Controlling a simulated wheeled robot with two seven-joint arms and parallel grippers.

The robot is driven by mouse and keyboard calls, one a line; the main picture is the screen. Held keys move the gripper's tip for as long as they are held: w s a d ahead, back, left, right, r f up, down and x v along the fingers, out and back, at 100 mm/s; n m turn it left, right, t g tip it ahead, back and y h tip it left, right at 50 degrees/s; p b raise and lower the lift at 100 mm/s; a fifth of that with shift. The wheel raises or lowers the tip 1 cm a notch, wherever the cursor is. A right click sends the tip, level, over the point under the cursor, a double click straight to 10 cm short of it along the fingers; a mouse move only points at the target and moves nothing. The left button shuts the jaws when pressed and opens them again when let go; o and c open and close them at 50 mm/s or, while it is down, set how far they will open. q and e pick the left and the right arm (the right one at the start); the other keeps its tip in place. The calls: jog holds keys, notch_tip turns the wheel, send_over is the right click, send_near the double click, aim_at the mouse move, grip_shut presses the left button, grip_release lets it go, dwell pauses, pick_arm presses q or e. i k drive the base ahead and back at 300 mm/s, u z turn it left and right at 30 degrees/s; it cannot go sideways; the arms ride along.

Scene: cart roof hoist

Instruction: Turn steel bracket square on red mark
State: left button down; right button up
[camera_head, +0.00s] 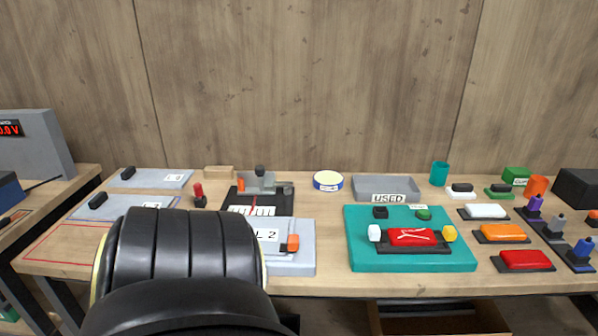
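A grey piece that looks like the steel bracket (250,181) stands at the back of a black fixture (286,202), with a black knob (260,170) above it and a small orange part beside it. A white marked plate (262,211) with a thin red line, which looks like the red mark, lies in front of it on the fixture. I cannot tell the bracket's exact angle to the mark. A large black link of my own arm fills the lower left and hides part of the bench. Neither gripper shows.
A grey board (305,262) with an orange block (293,243) lies in front of the fixture. A teal board (362,264) holds a red pouch (411,236). A grey "USED" tray (362,190) and a round tin (328,181) stand behind. Several coloured items crowd the right.

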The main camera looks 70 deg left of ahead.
aim_at(248, 182)
jog(key=u, duration=0.75)
jog(key=i, duration=0.8)
jog(key=u, duration=0.9)
